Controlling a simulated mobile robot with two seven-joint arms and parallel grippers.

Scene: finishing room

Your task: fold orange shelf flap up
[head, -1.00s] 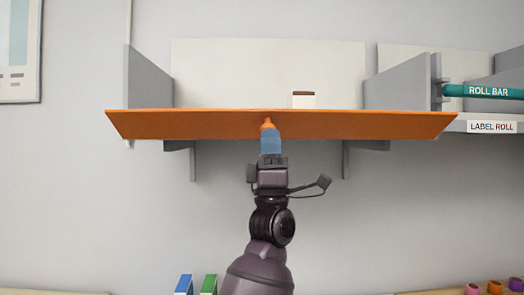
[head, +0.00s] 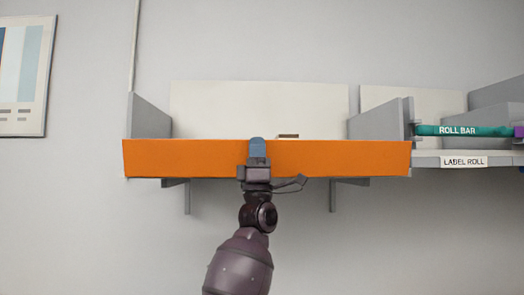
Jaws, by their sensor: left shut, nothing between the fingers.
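The orange shelf flap (head: 340,158) runs along the front of the wall shelf in the head view. Its broad face is turned toward me and it looks close to upright. My left gripper (head: 257,148) is in front of the flap's middle, with its blue fingers pointing up across the orange face. The fingers are shut with nothing between them. Their tips reach about the flap's top edge; whether they touch the face I cannot tell. My right gripper is not in the view.
Grey side panels (head: 150,116) stand at the shelf's ends. A small box (head: 288,136) shows just above the flap. To the right are a green roll bar (head: 462,130) and a label roll shelf (head: 428,160). Grey brackets (head: 333,196) hang below. The wall below is clear.

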